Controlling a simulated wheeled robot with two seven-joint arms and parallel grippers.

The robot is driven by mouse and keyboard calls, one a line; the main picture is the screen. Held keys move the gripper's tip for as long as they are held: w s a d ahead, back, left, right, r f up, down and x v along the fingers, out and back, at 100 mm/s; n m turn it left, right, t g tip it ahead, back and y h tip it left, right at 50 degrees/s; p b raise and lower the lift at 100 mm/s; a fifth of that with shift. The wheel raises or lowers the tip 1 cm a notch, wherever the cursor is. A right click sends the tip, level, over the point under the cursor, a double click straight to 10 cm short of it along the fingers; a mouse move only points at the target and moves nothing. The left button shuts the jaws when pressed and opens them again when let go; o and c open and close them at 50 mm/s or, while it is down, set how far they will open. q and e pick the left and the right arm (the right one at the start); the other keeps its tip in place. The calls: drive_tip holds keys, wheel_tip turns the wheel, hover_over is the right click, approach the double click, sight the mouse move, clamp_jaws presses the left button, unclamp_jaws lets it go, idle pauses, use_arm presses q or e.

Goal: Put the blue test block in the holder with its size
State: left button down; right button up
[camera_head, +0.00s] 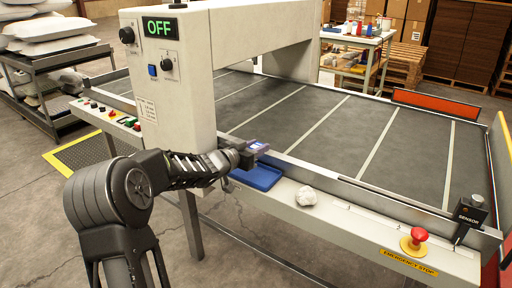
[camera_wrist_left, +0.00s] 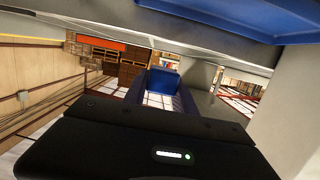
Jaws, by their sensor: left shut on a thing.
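My left gripper (camera_head: 247,157) is shut on the blue test block (camera_head: 258,146), beside the white column and just above the ledge of the machine. The block also shows in the left wrist view (camera_wrist_left: 163,79), ahead of the dark gripper body. A shallow blue tray (camera_head: 262,182) lies on the ledge just below the gripper, and part of it shows at the upper right of the left wrist view (camera_wrist_left: 250,14). I cannot make out a holder marked with a size. My right gripper is not in view.
The white column (camera_head: 177,110) with an "OFF" display stands behind my left arm. A sensor post (camera_head: 472,212) stands at the far right.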

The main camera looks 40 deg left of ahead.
use_arm(q)
drive_tip(key=w+d+r+m+h+p, duration=0.15)
drive_tip(key=d+p, duration=0.35)
drive_tip(key=d, duration=0.5)
drive_tip(key=d+r+h+p, duration=0.1)
drive_tip(key=d+r+p, duration=0.1)
drive_tip(key=d+p, duration=0.65)
drive_tip(key=s+d+f+n+y+p, duration=0.1)
drive_tip(key=s+d+f+y+p, duration=0.1)
drive_tip(key=s+d, duration=0.5)
drive_tip(key=d+p, duration=0.1)
drive_tip(key=d, duration=0.3)
drive_tip(key=shift+a, duration=0.15)
